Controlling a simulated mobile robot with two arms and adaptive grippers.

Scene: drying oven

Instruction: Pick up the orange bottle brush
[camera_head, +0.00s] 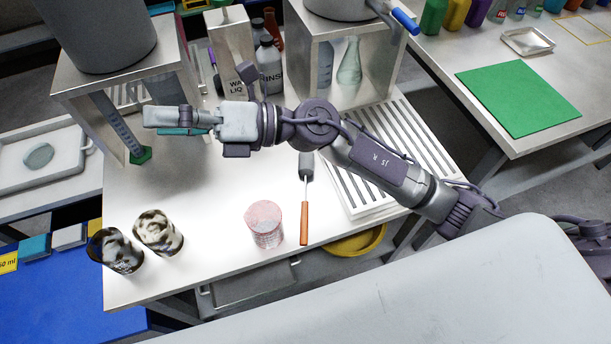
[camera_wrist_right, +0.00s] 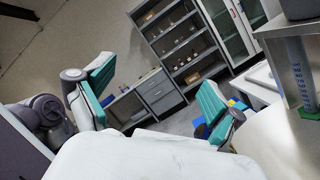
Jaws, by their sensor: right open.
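The orange bottle brush (camera_head: 304,222) lies on the white bench in the head view. Its orange handle points to the front edge and its grey head lies under my right arm, partly close to the arm's outline. My right gripper (camera_head: 160,120) is at the left of the bench, up and left of the brush and well apart from it. Its teal-padded fingers are spread wide and empty in the right wrist view (camera_wrist_right: 155,82). The brush does not show in that view. My left gripper is in neither view.
A pink-topped jar (camera_head: 265,224) stands just left of the brush. Two dark patterned beakers (camera_head: 160,233) stand at the front left. A slatted grey rack (camera_head: 375,140) lies to the right. A measuring cylinder (camera_head: 118,125) stands near my right gripper. Bottles (camera_head: 269,62) stand behind.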

